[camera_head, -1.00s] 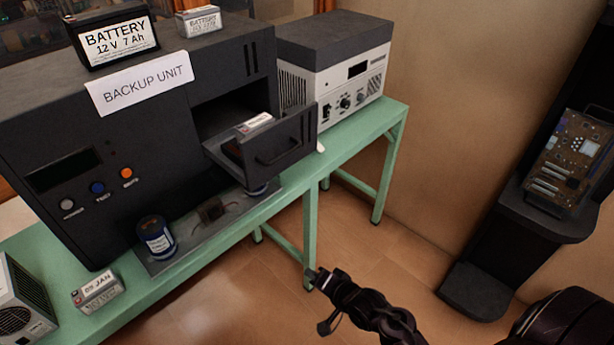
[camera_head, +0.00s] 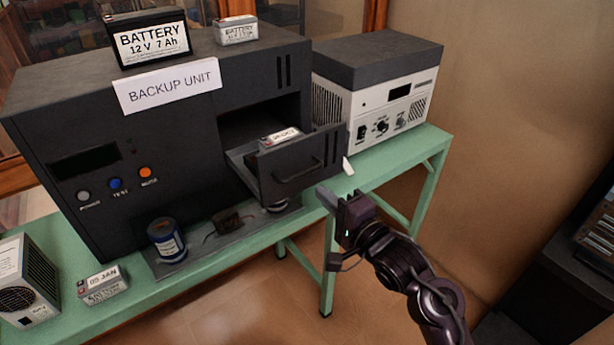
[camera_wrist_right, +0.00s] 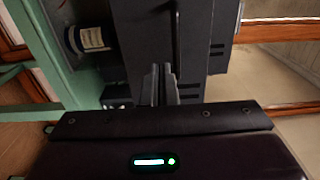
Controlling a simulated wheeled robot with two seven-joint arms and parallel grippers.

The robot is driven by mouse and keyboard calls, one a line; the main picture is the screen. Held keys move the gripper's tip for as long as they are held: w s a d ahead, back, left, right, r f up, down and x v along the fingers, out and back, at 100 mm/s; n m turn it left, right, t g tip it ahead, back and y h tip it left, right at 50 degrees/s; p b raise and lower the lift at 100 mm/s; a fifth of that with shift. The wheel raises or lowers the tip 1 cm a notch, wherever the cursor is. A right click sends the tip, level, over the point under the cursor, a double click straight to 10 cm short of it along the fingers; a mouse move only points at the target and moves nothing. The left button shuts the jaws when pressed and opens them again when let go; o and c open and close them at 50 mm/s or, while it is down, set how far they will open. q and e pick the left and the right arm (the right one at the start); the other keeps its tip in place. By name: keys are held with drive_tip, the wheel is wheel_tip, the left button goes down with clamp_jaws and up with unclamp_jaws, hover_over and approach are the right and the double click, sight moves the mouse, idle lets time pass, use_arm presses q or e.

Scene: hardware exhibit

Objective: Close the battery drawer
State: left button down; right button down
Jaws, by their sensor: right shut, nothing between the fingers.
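The battery drawer (camera_head: 300,168) is pulled out of the dark backup unit (camera_head: 60,115), on its right side, with a bar handle on its front. A small grey battery (camera_head: 281,137) lies in the drawer. My right gripper (camera_head: 328,196) is shut and empty, just in front of and below the drawer's lower right corner in the head view. In the right wrist view its closed fingers (camera_wrist_right: 161,84) point at the dark drawer front; I cannot tell whether they touch it. My left gripper is not in view.
A black battery (camera_head: 150,40) and a small battery (camera_head: 236,30) stand on the unit. A blue can (camera_head: 166,240), a brown component (camera_head: 228,221) and a battery marked 05 JAN (camera_head: 102,285) are on the green table (camera_head: 75,318). A white-fronted device (camera_head: 375,90) stands to the right.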

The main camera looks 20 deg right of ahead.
drive_tip(key=p+x, duration=0.1)
drive_tip(key=x, duration=0.5)
drive_tip(key=shift+r, duration=0.1)
drive_tip(key=shift+w+a, duration=0.15)
drive_tip(key=shift+w, duration=0.2)
drive_tip(key=shift+w, duration=0.1)
